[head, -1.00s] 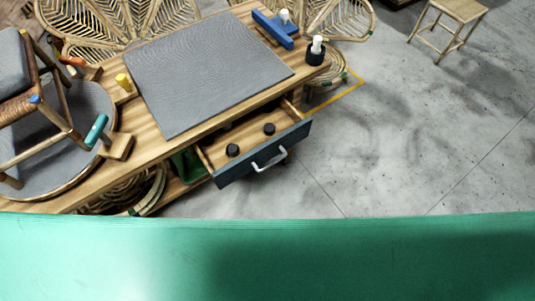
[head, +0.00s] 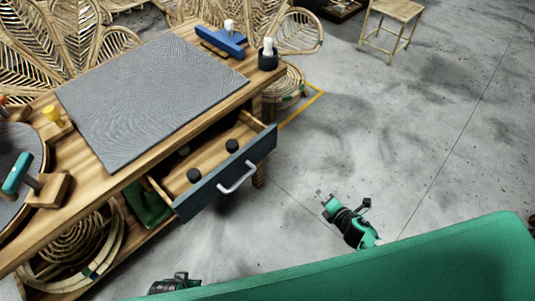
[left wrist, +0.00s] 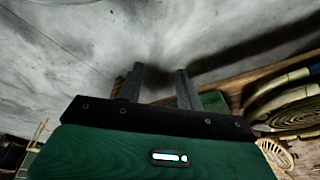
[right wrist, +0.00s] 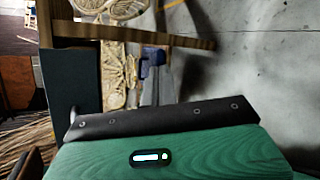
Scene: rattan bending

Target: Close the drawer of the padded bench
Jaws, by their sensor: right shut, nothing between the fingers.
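The bench drawer (head: 228,180) stands pulled out from under the wooden bench top (head: 140,180) in the head view. Its blue-grey front carries a pale bar handle (head: 238,178). Black round pieces lie inside. The bench top bears a grey pad (head: 150,95). My right gripper (head: 325,198) is shut and empty, right of the drawer front and apart from it. The drawer front (right wrist: 70,75) also shows at the left of the right wrist view. My left gripper (left wrist: 160,85) is open and empty in its wrist view; the head view shows it only partly at the bottom edge.
A blue tool (head: 221,40) and a black pot with a white top (head: 268,54) stand at the bench's far end. A teal-handled clamp (head: 20,175) is at left. Rattan coils (head: 70,250) lie below the bench. A stool (head: 392,22) stands far back. Floor right of the drawer is clear.

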